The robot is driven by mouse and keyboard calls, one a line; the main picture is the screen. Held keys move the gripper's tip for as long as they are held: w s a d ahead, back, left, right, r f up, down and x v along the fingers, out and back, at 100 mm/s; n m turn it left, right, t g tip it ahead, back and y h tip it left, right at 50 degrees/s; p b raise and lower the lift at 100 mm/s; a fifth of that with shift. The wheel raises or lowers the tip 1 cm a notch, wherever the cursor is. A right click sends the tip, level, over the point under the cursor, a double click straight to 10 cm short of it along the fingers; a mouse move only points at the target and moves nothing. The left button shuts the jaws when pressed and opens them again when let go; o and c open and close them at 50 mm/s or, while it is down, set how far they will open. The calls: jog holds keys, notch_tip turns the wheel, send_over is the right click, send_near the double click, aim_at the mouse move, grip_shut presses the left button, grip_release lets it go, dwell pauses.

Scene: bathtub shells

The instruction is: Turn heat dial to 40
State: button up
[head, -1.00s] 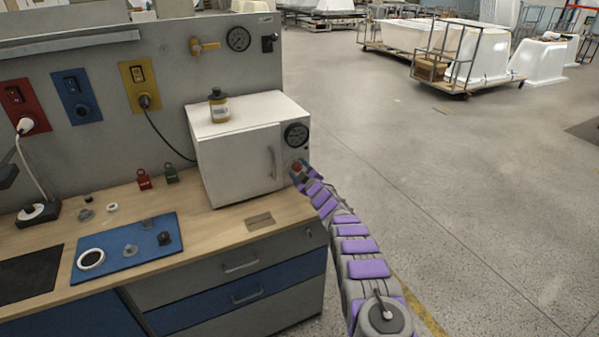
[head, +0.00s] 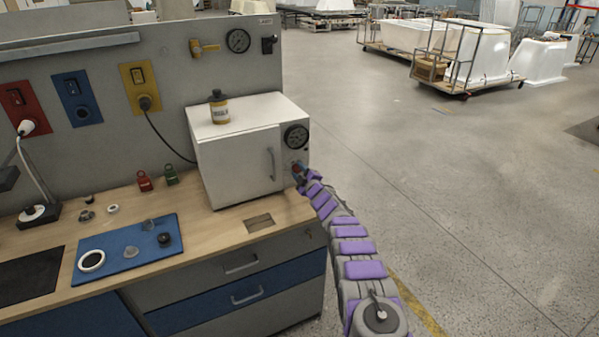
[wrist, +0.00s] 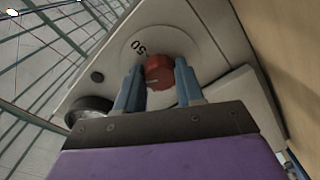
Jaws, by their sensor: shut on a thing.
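The white oven-like box (head: 236,158) stands on the bench with a round black gauge (head: 296,136) on its front right. The red heat dial (wrist: 159,73) sits on a pale round scale plate (wrist: 140,47) below the gauge. The number 50 on the plate shows in the wrist view; other numbers are hidden. A pale line marks the dial's face. My gripper (wrist: 158,88) has its two blue fingers on either side of the dial, shut on it. In the head view my gripper (head: 299,172) covers most of the dial.
A yellow bottle with a dark cap (head: 218,107) stands on top of the box. The box's door handle (head: 271,163) is left of my gripper. A blue mat (head: 110,262) with small parts lies on the bench.

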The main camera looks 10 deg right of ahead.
aim_at(298, 170)
jog(key=shift+f, duration=0.1)
jog(key=o, duration=1)
jog(key=shift+a, duration=0.1)
jog(key=shift+o, duration=0.2)
jog(key=shift+s, duration=0.1)
jog(key=shift+p+v, duration=0.7)
jog(key=shift+v, duration=0.8)
jog(key=p+v, duration=0.1)
jog(key=v, duration=1.3)
jog(key=shift+p, duration=0.4)
